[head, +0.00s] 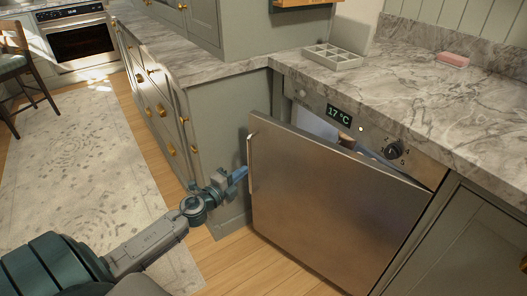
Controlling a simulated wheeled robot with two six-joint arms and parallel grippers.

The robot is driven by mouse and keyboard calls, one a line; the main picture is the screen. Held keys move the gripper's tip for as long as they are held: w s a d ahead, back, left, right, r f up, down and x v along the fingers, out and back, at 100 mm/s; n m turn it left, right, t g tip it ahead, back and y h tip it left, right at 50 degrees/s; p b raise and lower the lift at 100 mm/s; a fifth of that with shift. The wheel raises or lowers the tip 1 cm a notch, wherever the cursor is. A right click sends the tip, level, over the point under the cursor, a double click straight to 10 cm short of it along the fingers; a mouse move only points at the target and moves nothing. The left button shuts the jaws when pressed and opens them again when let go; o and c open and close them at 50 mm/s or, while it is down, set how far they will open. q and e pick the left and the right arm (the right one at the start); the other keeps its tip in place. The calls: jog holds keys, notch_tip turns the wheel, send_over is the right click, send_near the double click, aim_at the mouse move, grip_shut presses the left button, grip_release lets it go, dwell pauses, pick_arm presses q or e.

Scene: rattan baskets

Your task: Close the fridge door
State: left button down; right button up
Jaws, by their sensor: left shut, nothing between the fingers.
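The fridge door (325,205) is a flat steel panel under the counter. It stands partly open, tilted out from the fridge, with a gap along its top through which a bit of the lit interior (318,123) shows. A vertical handle (250,165) runs along its left edge. My left gripper (239,175) is shut and empty, with its blue fingertips at the door's left edge beside the handle. I cannot tell whether they touch it. My right gripper is not in view.
The fridge's control panel (365,135) has a display and a knob. A grey divided tray (332,57) and a pink sponge-like block (454,59) lie on the marble counter (420,95). Green cabinets (160,95) stand left of the fridge.

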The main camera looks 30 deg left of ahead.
pick_arm(q)
jog(key=p, duration=0.2)
send_near(269, 151)
jog(key=w, duration=0.5)
jog(key=shift+w+d+r, duration=0.25)
jog(key=shift+d, duration=0.1)
jog(key=shift+w+d, duration=0.1)
jog(key=shift+w, duration=0.6)
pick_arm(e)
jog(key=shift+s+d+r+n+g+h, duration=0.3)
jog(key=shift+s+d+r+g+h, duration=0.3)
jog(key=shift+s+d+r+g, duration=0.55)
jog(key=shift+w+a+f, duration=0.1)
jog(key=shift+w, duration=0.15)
